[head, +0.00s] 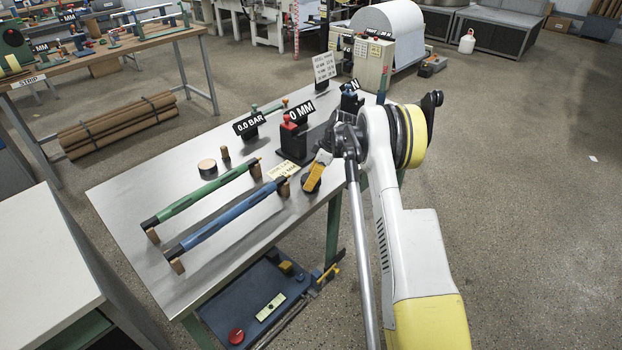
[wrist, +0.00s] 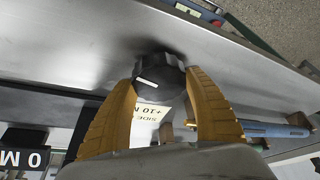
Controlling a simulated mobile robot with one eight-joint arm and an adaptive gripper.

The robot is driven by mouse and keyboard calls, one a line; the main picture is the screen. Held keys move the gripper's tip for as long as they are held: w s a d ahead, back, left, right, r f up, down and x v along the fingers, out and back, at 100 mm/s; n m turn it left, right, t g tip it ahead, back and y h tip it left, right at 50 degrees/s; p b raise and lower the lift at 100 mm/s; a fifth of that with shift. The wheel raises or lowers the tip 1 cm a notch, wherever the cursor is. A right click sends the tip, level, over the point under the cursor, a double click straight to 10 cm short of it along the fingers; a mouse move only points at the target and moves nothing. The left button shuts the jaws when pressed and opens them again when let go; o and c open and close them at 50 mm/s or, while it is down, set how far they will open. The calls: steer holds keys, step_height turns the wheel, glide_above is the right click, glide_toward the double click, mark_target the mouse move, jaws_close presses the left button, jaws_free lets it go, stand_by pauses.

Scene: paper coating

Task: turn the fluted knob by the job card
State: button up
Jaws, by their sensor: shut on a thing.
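The fluted knob (wrist: 159,72) is dark, with a white mark line on its face. It sits between the two orange fingers of my gripper (wrist: 162,98) in the wrist view, and the fingers are shut on its sides. In the head view my gripper (head: 316,172) is low over the right part of the metal bench, and I cannot make out the knob there. The pale yellow job card (wrist: 147,121) lies beside the knob, partly covered by the fingers in the wrist view. It also shows in the head view (head: 281,170), left of my gripper.
A green roller (head: 205,195) and a blue roller (head: 225,218) lie on wooden rests left of my gripper. A red-topped device (head: 290,138) with a "0 MM" sign (head: 301,111) and a "0.0 BAR" sign (head: 251,122) stand behind. The bench's left part (head: 125,195) is clear.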

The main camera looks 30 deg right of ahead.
steer(key=shift+n+g, duration=0.4)
steer(key=shift+n, duration=0.8)
steer(key=o, duration=1.2)
steer(key=v, duration=1.2)
steer(key=shift+d, duration=0.2)
steer(key=shift+f, duration=0.1)
